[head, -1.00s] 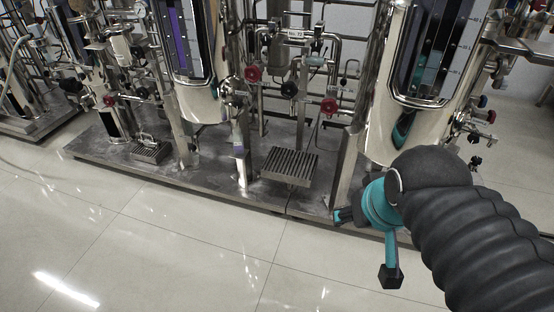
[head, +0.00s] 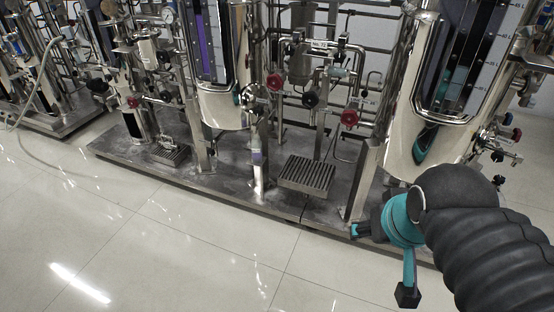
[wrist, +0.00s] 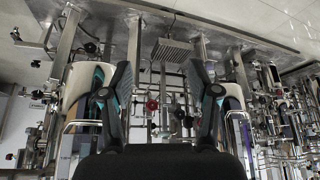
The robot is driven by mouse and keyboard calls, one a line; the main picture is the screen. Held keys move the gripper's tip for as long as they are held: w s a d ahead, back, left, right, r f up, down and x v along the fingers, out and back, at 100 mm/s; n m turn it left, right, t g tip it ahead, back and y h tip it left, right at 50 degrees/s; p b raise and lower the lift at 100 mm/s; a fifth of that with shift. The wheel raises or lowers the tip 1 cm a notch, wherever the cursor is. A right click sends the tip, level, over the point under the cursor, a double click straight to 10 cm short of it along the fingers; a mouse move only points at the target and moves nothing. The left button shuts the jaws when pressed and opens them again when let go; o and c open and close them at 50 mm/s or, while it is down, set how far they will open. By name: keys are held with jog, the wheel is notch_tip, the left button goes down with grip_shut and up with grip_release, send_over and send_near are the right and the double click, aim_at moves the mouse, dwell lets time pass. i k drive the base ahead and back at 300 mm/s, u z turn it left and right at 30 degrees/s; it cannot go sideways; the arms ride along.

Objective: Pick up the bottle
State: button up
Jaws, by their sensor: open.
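A small, pale bottle-like item with a lavender band (head: 257,152) stands upright in the head view, left of the ribbed metal grate. It is small and partly merges with the shiny metal post behind it, so I cannot be sure it is the bottle. I cannot pick it out in the wrist view. My gripper (head: 384,262) is at the lower right of the head view, by the skid's front edge, well right of that item. In the wrist view my gripper (wrist: 160,74) shows two fingers spread apart with nothing between them.
A steel skid base (head: 225,183) carries tanks, posts, pipes and red-handled valves (head: 349,118). The ribbed grate (head: 307,176) sits near its front edge. A large shiny tank (head: 402,135) stands behind my arm. The glossy floor (head: 150,240) in front is clear.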

aim_at(256, 144)
jog(key=u, duration=2.55)
jog(key=i, duration=1.05)
jog(key=z, duration=3.15)
